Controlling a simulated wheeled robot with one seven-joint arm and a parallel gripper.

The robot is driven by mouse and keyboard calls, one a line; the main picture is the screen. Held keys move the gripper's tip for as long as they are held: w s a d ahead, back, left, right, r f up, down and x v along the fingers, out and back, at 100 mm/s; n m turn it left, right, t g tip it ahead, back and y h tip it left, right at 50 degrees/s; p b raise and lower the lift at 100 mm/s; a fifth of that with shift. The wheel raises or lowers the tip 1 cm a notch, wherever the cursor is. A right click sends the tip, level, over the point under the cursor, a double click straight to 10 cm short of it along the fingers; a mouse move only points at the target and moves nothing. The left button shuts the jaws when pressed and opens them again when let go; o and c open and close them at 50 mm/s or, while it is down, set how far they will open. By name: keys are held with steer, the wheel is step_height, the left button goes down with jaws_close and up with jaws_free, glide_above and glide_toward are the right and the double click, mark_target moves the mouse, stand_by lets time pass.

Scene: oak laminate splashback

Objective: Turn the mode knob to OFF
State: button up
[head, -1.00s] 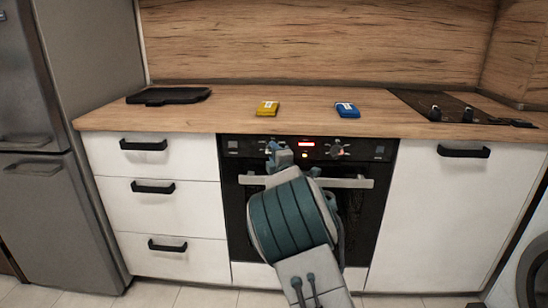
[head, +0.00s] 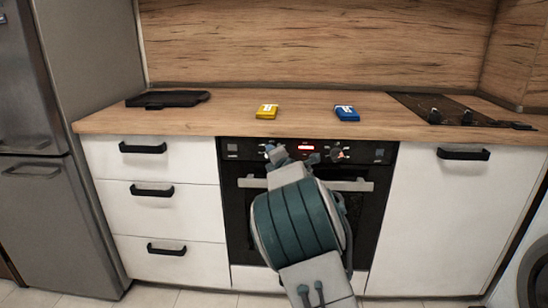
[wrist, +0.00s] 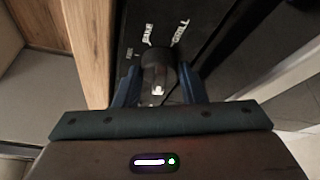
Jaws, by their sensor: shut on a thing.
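The mode knob (wrist: 158,73) is a dark round knob on the black oven panel, at the upper middle of the wrist view. White words BAKE (wrist: 148,34) and GRILL (wrist: 180,33) are printed beyond it, with a smaller label to the left that I cannot read. A pale mark shows on the knob's near face; which setting it points to is unclear. My gripper (wrist: 158,86) is shut on the knob, one blue finger on each side.
The oven (head: 232,175) has a lit red display (head: 306,148), a second knob (head: 337,153) to its right and a long handle (head: 350,185) below. A yellow box (head: 267,111) and a blue box (head: 347,113) lie on the wooden counter (head: 225,120) above.

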steer(key=o, duration=1)
steer(key=p+v, duration=0.1)
steer(key=v, duration=1.3)
steer(key=shift+w, duration=0.1)
steer(key=shift+d, duration=0.1)
